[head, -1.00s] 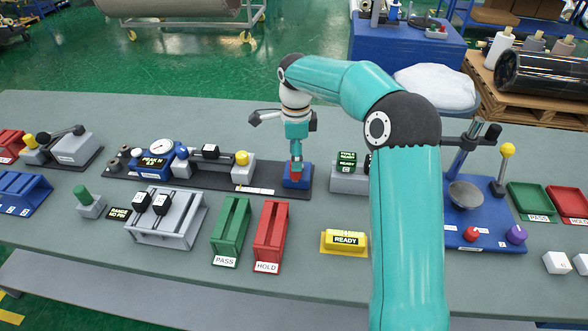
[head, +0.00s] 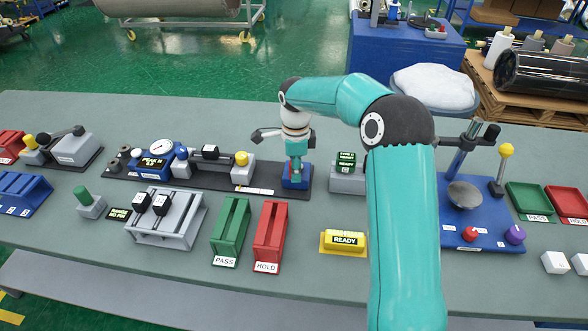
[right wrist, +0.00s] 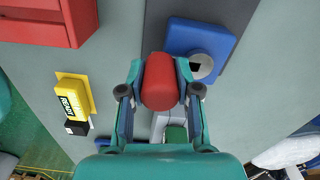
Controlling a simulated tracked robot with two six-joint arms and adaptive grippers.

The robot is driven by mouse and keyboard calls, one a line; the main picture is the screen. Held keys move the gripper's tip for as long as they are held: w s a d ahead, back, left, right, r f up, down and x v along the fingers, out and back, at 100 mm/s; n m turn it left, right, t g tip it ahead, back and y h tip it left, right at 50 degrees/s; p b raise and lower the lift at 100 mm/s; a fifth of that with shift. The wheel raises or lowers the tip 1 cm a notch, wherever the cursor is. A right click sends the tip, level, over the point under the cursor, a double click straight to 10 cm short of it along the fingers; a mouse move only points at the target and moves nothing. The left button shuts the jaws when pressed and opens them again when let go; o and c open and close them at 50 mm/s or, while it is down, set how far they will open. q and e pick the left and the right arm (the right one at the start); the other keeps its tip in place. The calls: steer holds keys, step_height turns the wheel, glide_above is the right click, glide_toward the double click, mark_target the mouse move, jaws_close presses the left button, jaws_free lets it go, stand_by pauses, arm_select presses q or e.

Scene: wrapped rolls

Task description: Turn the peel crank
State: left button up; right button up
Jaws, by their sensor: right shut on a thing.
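The peel crank shows in the right wrist view as a red rounded handle (right wrist: 160,82) beside a blue block (right wrist: 190,42) with a grey round hub (right wrist: 201,66). My right gripper (right wrist: 160,94) is shut on the red handle, with one finger on each side. In the head view my right gripper (head: 295,170) points down over the blue block (head: 298,184), at the right end of the dark machine base (head: 222,184). It hides most of the handle there. The crank arm under the handle is mostly hidden. My left gripper is in neither view.
A gauge unit (head: 153,163) and a yellow knob (head: 241,158) stand left on the base. The green PASS rack (head: 231,232) and red HOLD rack (head: 270,237) are in front. A yellow READY sign (head: 344,242) and a grey display unit (head: 346,182) stand to the right.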

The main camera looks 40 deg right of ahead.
steer(key=shift+a, duration=0.35)
jaws_close()
steer(key=shift+d, duration=0.25)
steer(key=shift+s+d, duration=0.1)
